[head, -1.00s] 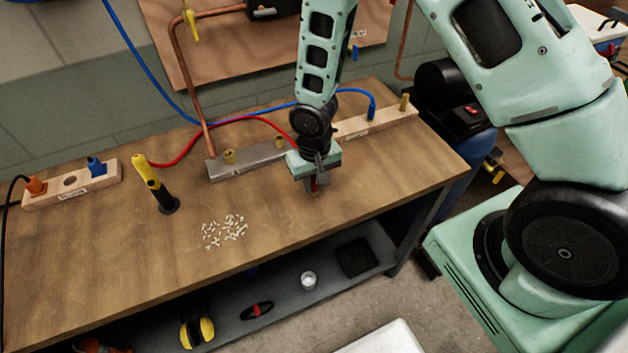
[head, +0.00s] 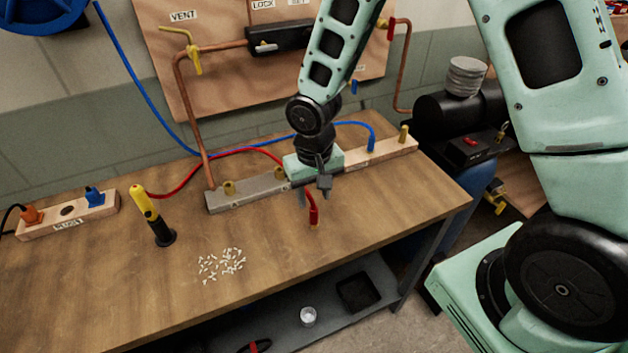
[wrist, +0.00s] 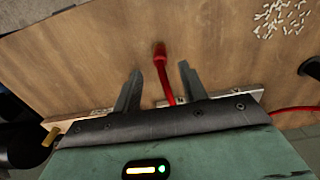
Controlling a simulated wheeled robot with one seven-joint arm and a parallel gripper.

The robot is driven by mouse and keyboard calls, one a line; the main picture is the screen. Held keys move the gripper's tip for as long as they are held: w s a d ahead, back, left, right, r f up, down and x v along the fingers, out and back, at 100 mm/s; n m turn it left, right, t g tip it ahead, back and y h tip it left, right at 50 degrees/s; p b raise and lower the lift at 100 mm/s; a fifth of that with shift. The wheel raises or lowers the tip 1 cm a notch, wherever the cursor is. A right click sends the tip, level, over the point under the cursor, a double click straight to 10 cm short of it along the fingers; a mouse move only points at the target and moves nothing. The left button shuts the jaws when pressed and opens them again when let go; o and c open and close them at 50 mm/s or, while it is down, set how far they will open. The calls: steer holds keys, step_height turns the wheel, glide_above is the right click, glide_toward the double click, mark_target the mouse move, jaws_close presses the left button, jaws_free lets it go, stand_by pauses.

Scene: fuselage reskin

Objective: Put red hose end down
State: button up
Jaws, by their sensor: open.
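The red hose (head: 261,150) runs along the bench top (head: 120,283) from the left, passing behind and under my gripper. Its red end (head: 313,213) shows just below my gripper (head: 315,195) in the head view. In the wrist view the red hose end (wrist: 160,52) lies on the wood beyond the fingertips. The hose passes between the two spread fingers of my gripper (wrist: 159,72) without being gripped. My gripper is open and empty. Part of the hose is hidden by the gripper body.
A grey manifold bar (head: 245,194) with brass fittings lies behind. A blue hose (head: 350,123) reaches a fitting on the wooden block (head: 390,142). A yellow and black tool (head: 152,215) stands upright left of scattered white bits (head: 222,265). The bench front is mostly clear.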

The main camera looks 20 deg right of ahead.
mark_target(314, 209)
step_height(314, 209, up, 4)
steer(key=shift+r, duration=0.2)
steer(key=s+a+r+n, duration=0.3)
steer(key=s+r, duration=0.3)
steer(key=s, duration=0.4)
steer(key=s+a+r+n, duration=0.3)
steer(key=s+r+n, duration=0.1)
steer(key=s, duration=0.6)
steer(key=shift+a+r+n+y, duration=0.15)
steer(key=shift+r+n+y, duration=0.2)
steer(key=shift+r, duration=0.5)
steer(key=shift+f+b, duration=0.6)
steer(key=shift+b, duration=0.2)
